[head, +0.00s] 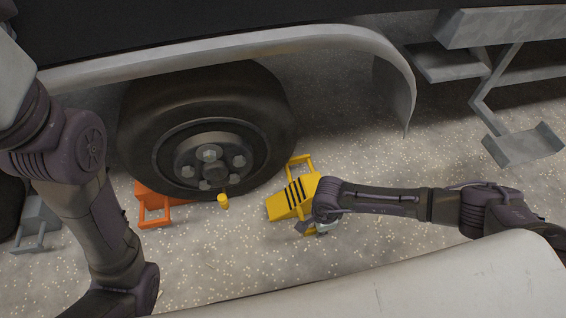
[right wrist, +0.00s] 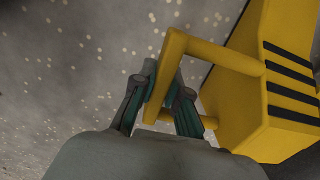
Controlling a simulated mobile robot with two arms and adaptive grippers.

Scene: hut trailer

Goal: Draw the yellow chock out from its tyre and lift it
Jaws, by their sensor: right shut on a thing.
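In the right wrist view the right gripper (right wrist: 160,100) is shut on the yellow handle of the chock (right wrist: 280,90). Whether the chock is clear of the ground is hard to tell. My left arm crosses the left of the head view; its gripper does not show.
An orange chock (head: 153,205) sits at the tyre's left side. A small yellow piece (head: 223,202) is by the tyre's near edge. A grey object with a handle (head: 36,222) is at far left. The fender (head: 380,55) arches above; a metal step (head: 522,145) hangs at right. Speckled ground lies open between.

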